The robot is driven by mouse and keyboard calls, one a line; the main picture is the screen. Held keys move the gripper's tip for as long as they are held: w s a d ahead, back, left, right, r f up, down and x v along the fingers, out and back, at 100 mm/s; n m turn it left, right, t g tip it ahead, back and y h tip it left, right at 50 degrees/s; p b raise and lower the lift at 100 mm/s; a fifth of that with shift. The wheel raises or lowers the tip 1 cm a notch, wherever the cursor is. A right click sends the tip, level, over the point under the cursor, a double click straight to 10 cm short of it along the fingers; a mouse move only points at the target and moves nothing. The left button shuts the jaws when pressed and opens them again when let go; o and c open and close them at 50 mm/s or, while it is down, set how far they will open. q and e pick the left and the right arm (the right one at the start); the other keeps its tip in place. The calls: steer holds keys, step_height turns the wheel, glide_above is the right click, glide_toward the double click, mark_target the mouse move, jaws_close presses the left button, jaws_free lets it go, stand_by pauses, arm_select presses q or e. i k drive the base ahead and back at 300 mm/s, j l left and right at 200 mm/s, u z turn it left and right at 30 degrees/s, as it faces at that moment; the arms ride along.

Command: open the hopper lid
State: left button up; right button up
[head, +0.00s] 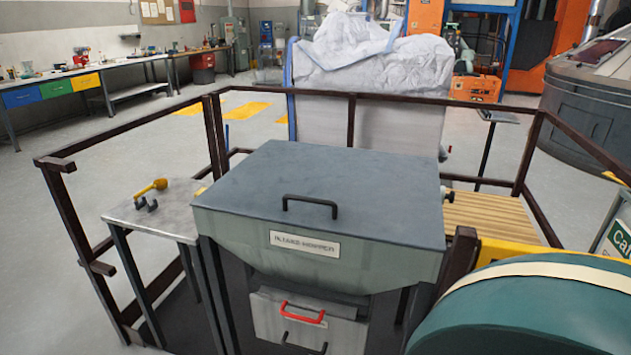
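The hopper lid (330,185) is a flat dark grey panel lying closed on top of the grey-green hopper (230,222), in the middle of the head view. A black bar handle (310,200) stands on the lid near its front edge. A label plate (305,246) is on the hopper's front face. The inside of the hopper is hidden by the lid. Neither of my grippers shows in the head view.
A small side table (180,222) left of the hopper holds a yellow-handled tool (152,187). Brown railings (352,97) surround the hopper. A green rounded drum (540,310) is at lower right. A red handle (302,311) is below the hopper. A white bulk bag (370,85) stands behind.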

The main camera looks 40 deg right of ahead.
mark_target(394, 199)
steer(key=i+j+z, duration=0.15)
steer(key=i+z, duration=0.25)
steer(key=i+j+z, duration=0.15)
steer(key=z, duration=0.3)
steer(key=i+j+z, duration=0.15)
steer(key=j+z, duration=0.25)
steer(key=i+j+z, duration=0.15)
steer(key=j+z, duration=0.3)
steer(key=i+j+z, duration=0.1)
steer(key=j+z, duration=0.3)
